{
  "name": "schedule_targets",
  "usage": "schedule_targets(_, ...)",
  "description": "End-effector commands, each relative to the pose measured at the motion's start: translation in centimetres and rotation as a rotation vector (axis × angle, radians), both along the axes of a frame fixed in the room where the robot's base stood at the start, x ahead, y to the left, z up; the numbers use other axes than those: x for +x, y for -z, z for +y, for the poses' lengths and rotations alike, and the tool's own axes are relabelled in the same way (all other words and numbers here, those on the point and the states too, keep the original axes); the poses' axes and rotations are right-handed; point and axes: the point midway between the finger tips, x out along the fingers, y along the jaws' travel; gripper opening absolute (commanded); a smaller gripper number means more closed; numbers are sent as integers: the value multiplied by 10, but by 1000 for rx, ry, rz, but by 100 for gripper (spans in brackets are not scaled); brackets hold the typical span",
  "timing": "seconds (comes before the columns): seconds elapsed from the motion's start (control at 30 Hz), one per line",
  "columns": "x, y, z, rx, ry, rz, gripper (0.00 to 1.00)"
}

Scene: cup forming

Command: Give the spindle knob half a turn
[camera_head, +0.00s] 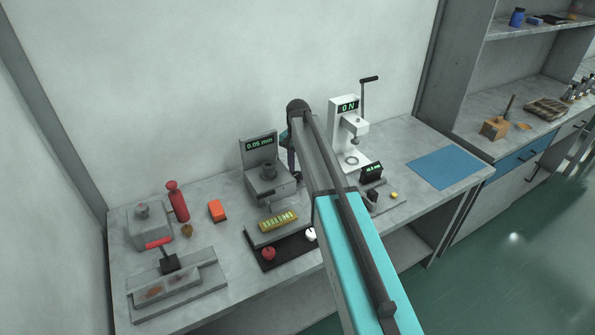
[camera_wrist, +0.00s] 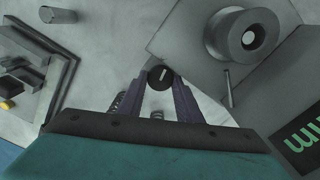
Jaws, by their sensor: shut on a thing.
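The spindle knob (camera_wrist: 160,77) is small, round and black with a pale line across its face. The line runs nearly straight up and down in the wrist view. My gripper (camera_wrist: 160,80) is shut on it, one finger on each side. The grey device (camera_head: 268,187) with a display reading 0.05 mm stands just left of my gripper in the head view. In the wrist view its plate and round, hollow post (camera_wrist: 245,38) are at upper right. My own arm hides the knob in the head view.
A white press (camera_head: 349,135) reading 0 N stands to the right behind my arm. A yellow slotted block (camera_head: 277,220) and a black tray with a red piece (camera_head: 268,254) lie in front. A red bottle (camera_head: 178,201) stands left. The blue mat (camera_head: 447,168) is clear.

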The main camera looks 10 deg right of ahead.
Motion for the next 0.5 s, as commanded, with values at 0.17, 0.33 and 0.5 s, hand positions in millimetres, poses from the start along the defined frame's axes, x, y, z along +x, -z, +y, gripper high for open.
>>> schedule_targets(0.17, -1, 0, 0, -1, 1, 4, 9)
schedule_targets(0.33, -1, 0, 0, 0, 1, 3, 50)
schedule_targets(0.5, 0, 0, 1, 0, 1, 1, 50)
